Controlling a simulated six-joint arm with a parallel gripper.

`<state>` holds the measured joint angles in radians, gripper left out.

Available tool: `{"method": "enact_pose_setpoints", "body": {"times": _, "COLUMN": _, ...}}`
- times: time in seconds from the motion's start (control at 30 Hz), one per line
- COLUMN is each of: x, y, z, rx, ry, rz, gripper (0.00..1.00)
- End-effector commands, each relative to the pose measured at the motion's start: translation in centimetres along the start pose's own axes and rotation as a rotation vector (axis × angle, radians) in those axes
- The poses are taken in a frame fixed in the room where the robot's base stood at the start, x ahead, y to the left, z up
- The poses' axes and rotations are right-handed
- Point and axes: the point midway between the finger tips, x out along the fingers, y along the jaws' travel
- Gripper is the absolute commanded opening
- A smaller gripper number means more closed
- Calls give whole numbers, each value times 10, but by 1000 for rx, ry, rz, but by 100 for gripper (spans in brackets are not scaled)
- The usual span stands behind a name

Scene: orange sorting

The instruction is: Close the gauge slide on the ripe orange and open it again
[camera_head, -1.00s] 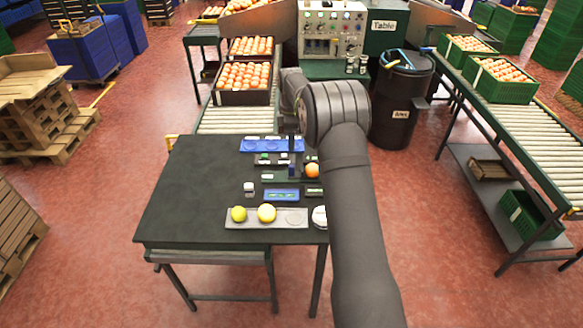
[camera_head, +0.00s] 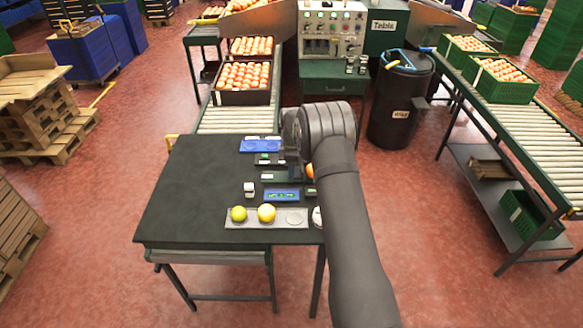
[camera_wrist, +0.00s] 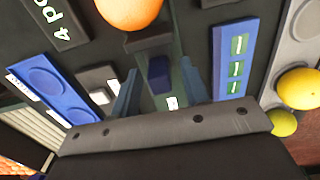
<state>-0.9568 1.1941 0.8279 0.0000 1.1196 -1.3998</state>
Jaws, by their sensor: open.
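The ripe orange (camera_wrist: 130,8) sits at the top edge of the wrist view, at one end of the gauge. In the head view only a sliver of the orange (camera_head: 310,171) shows beside my arm. The gauge slide has a dark blue block (camera_wrist: 160,70) on a grey-green track (camera_wrist: 150,45). My gripper (camera_wrist: 160,88) is open, with one finger on each side of the blue block. Gaps show between block and fingers, so I see no grip on it. In the head view my wrist hides most of the gauge.
A blue panel with green marks (camera_wrist: 235,60) lies right of the fingers. A blue tray with round recesses (camera_wrist: 50,90) lies left. A grey tray (camera_head: 252,222) holds two yellowish fruits and an empty spot. The table's left side (camera_head: 190,190) is clear.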

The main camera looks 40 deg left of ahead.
Motion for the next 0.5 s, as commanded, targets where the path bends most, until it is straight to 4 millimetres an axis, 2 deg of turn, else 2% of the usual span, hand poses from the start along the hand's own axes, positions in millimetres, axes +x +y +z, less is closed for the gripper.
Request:
{"method": "enact_pose_setpoints", "body": {"times": 0.07, "x": 0, "y": 0, "z": 0, "rx": 0, "ry": 0, "rz": 0, "gripper": 38}}
{"method": "enact_pose_setpoints", "body": {"times": 0.2, "x": 0, "y": 0, "z": 0, "rx": 0, "ry": 0, "rz": 0, "gripper": 10}}
{"method": "enact_pose_setpoints", "body": {"times": 0.27, "x": 0, "y": 0, "z": 0, "rx": 0, "ry": 0, "rz": 0, "gripper": 0}}
{"method": "enact_pose_setpoints", "body": {"times": 0.5, "x": -1, "y": 0, "z": -4, "rx": -1, "ry": 0, "rz": 0, "gripper": 0}}
